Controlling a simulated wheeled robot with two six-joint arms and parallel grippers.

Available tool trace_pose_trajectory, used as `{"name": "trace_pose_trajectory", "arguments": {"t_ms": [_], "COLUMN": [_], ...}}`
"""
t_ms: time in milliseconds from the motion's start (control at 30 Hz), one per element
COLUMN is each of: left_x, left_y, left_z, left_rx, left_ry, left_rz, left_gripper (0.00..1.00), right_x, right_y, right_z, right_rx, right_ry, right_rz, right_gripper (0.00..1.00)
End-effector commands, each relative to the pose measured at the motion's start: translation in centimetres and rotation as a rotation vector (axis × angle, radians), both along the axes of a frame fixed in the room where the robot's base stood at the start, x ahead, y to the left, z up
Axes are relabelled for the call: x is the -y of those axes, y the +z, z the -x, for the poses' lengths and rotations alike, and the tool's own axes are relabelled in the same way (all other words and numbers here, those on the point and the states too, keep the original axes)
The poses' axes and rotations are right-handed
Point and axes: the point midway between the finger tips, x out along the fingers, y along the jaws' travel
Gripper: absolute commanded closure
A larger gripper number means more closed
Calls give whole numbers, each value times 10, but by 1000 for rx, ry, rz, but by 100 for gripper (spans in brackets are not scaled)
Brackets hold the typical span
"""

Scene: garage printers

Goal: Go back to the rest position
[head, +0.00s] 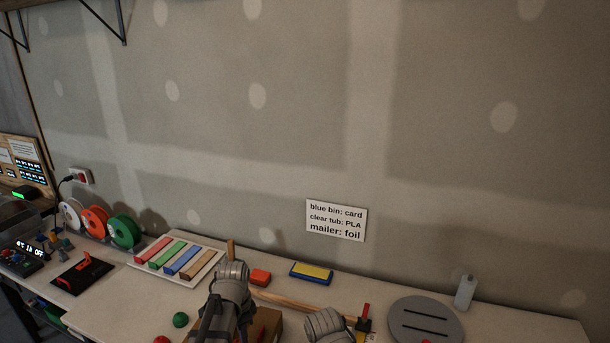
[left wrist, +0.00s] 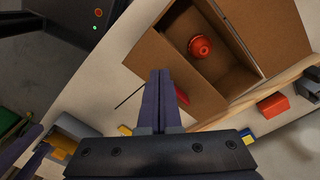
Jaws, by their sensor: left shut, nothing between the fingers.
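My left arm comes up at the bottom middle of the head view, and its fingers are hidden there. In the left wrist view my left gripper (left wrist: 160,78) is shut and empty, with its fingertips beside an open cardboard box (left wrist: 160,47). A round orange-red object (left wrist: 200,45) lies inside that box. Only a grey link of my right arm shows at the bottom edge of the head view, right of the left arm.
A sign (head: 336,221) hangs on the wall behind.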

Motion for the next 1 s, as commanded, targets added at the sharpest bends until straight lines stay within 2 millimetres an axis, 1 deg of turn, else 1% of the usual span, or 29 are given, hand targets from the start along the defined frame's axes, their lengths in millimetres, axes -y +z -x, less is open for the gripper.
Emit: {"name": "trace_pose_trajectory", "arguments": {"t_ms": [167, 267, 367, 400, 500, 600, 700, 833, 1000], "left_x": [1, 14, 39, 49, 72, 88, 98, 104, 105], "left_y": [-1, -5, -11, -14, -19, -23, -26, -27, -26], "left_z": [1, 15, 44, 57, 88, 113, 131, 143, 144], "left_rx": [-1, -5, -11, -12, -11, -4, 4, 11, 13], "left_ry": [4, 51, 163, 219, 358, 481, 574, 643, 662], "left_rz": [-1, -8, -28, -38, -63, -85, -100, -113, -114], "left_gripper": [100, 100, 100, 100, 100, 100, 100, 100, 100], "right_x": [0, 0, 0, 0, 0, 0, 0, 0, 0], "right_y": [-1, -5, -11, -14, -20, -24, -27, -28, -28], "right_z": [0, 0, 0, 0, 0, 0, 0, 0, 0], "right_rx": [0, 0, 0, 0, 0, 0, 0, 0, 0], "right_ry": [1, 1, 0, 0, 0, 0, 0, 0, 0], "right_rz": [0, 0, 0, 0, 0, 0, 0, 0, 0], "right_gripper": [50, 50, 50, 50, 50, 50, 50, 50, 50]}}
